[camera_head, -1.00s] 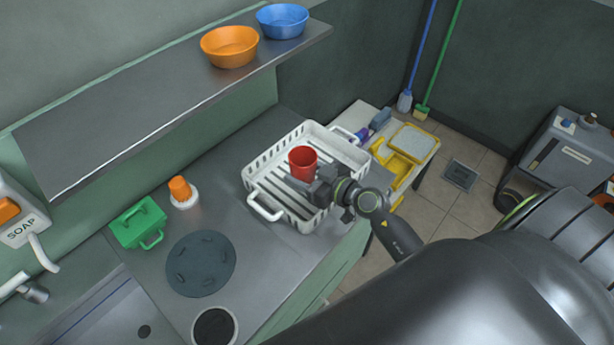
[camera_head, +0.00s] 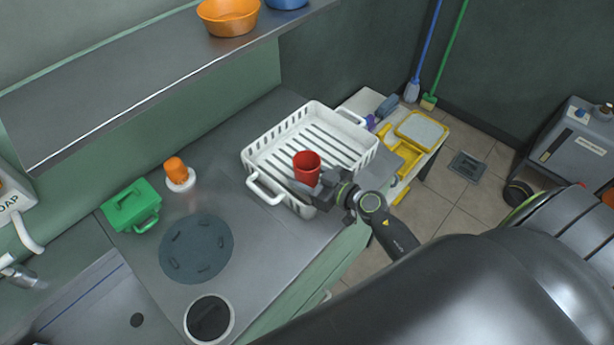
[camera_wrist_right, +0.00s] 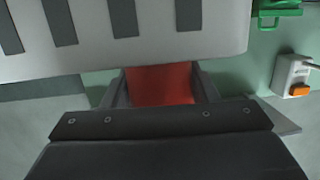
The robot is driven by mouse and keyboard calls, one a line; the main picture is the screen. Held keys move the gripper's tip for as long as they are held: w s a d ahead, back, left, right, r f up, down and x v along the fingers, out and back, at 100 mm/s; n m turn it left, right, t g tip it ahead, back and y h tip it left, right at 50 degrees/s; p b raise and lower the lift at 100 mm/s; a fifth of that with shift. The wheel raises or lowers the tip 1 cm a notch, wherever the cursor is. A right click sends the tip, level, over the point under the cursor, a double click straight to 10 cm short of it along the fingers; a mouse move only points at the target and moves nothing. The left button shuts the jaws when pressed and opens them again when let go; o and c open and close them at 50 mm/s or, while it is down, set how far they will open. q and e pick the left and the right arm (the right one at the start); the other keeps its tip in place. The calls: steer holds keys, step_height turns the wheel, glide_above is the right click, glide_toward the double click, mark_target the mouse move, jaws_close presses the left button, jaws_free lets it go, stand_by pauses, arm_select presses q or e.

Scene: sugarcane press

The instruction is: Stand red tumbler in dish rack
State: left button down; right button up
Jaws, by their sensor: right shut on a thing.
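The red tumbler (camera_head: 306,166) is upright in my right gripper (camera_head: 308,184), which is shut on it. In the head view it shows over the near side of the white dish rack (camera_head: 262,140), a slatted tray with slotted walls and handles. In the right wrist view the red tumbler (camera_wrist_right: 162,84) sits between the two fingers of my right gripper (camera_wrist_right: 160,88). The white rack wall (camera_wrist_right: 130,45) fills the top of that view. Whether the tumbler touches the rack floor cannot be told. My left gripper is not in view.
The steel counter holds a green caddy (camera_head: 133,206), an orange-topped item (camera_head: 177,173), a dark round mat (camera_head: 196,249) and a round opening (camera_head: 209,318). A shelf with bowls (camera_head: 228,16) hangs above. A side table (camera_head: 420,133) with yellow items stands right of the rack.

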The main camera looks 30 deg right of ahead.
steer(key=shift+f, duration=0.55)
steer(key=o, duration=1.1)
steer(key=shift+r, duration=0.65)
steer(key=v, duration=1.2)
steer(key=shift+f+b, duration=0.1)
steer(key=shift+b, duration=0.2)
